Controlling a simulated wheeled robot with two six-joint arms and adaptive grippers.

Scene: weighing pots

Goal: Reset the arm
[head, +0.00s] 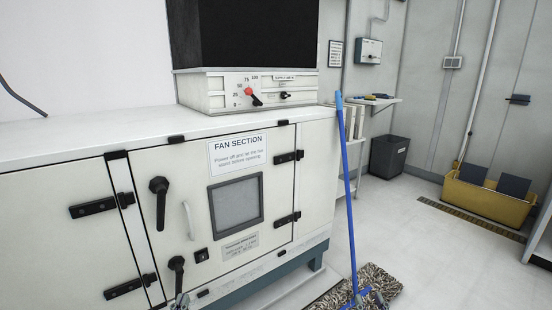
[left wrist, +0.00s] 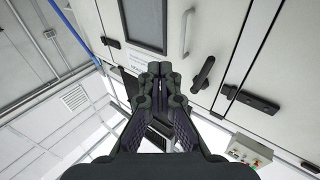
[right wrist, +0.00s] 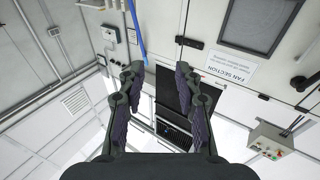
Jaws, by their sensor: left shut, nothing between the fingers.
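Most of both arms is out of view.
A white fan cabinet (head: 90,240) with handles and hinges fills the left. A control box (head: 220,92) sits on top. A blue mop handle (head: 346,180) leans beside the cabinet. A grey bin (head: 388,157) and yellow bucket (head: 488,197) stand behind. The right floor (head: 450,260) is clear.

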